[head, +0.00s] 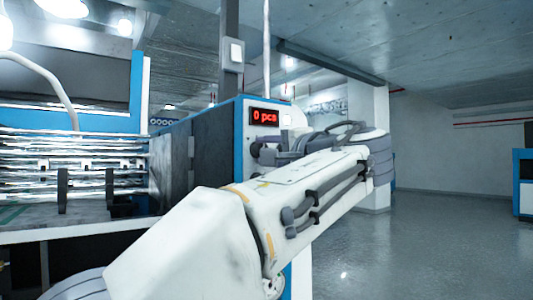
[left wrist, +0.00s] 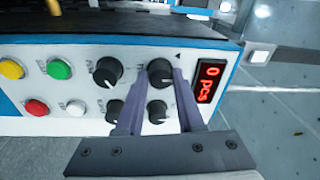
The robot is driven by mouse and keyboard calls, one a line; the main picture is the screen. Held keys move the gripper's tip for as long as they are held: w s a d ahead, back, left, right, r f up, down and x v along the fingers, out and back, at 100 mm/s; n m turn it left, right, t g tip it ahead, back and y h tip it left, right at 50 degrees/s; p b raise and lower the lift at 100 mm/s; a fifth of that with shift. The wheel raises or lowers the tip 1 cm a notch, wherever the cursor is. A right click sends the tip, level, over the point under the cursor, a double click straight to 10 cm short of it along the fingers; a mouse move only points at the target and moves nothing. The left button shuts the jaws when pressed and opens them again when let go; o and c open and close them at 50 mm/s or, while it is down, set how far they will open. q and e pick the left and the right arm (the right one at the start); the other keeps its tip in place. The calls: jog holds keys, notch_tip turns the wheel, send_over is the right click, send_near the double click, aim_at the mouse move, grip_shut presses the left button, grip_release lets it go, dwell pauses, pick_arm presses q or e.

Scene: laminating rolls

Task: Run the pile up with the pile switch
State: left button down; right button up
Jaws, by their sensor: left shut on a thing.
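The control panel (left wrist: 30,108) fills the upper part of the left wrist view. It carries several black knobs. My left gripper (left wrist: 161,76) is shut on the upper right black knob (left wrist: 160,68), with one finger on each side of it. A small black triangle is printed near this knob; I cannot read its label. In the head view my left gripper (head: 266,155) is at the panel face below the red display (head: 264,117), partly hidden by my wrist. Silvery layers (head: 100,150) show in the machine at left; I cannot tell whether they are the pile. My right gripper is not in view.
The display reads "0 pcs". Yellow (left wrist: 12,69), green (left wrist: 59,69), red (left wrist: 37,107) and white (left wrist: 76,107) buttons sit left of the knobs. Two lower knobs (left wrist: 157,111) are close to my fingers. Open grey floor (head: 440,240) lies to the right.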

pick_arm(q)
jog(key=c, duration=0.5)
grip_release()
jog(key=v, duration=1)
jog(key=shift+s+d+b, duration=0.1)
jog(key=shift+s+b, duration=0.1)
jog(key=shift+b, duration=0.1)
